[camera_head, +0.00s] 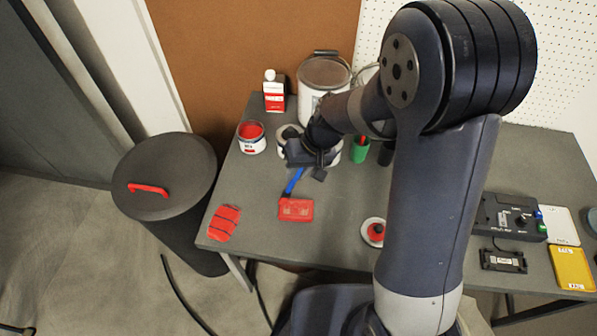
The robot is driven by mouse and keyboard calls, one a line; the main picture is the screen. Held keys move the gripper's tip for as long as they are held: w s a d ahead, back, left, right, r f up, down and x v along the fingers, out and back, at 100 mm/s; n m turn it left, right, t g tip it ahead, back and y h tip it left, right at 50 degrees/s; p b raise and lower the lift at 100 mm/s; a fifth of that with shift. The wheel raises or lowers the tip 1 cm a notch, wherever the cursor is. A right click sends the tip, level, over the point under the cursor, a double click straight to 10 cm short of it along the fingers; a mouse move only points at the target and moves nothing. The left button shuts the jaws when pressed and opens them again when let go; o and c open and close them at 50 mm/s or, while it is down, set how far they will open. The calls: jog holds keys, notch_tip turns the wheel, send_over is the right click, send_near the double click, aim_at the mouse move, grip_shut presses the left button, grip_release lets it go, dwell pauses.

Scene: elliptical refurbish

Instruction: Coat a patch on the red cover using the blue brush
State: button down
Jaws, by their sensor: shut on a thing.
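The blue brush (293,181) is in my gripper (307,168), which is shut on it. The brush slants down and left from the jaws, and its lower end is at the top edge of a red rectangular piece (296,210), seemingly the red cover. I cannot tell whether the brush touches it, and the bristles are not distinct. A second red piece (225,222) with dark stripes lies at the table's front left corner. An open can of red paint (251,138) stands left of my gripper. Any coated patch is too small to tell.
A white container (282,134) stands close behind my gripper, with a large lidded bucket (324,75) farther back. A green cup (360,151) is to the right. A dark bin (165,180) stands left of the table (340,215). My arm hides part of the tabletop.

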jog(key=r, duration=0.1)
jog(key=r+p, duration=0.1)
jog(key=r, duration=0.1)
jog(key=shift+a+p, duration=0.25)
jog(key=shift+p, duration=0.1)
jog(key=shift+r+p, duration=1.8)
jog(key=shift+r, duration=0.8)
jog(key=shift+f, duration=0.1)
jog(key=shift+s+f+b, duration=0.3)
jog(key=shift+s+b, duration=0.05)
jog(key=shift+b, duration=0.15)
jog(key=shift+s+f, duration=0.15)
jog(key=shift+s, duration=0.4)
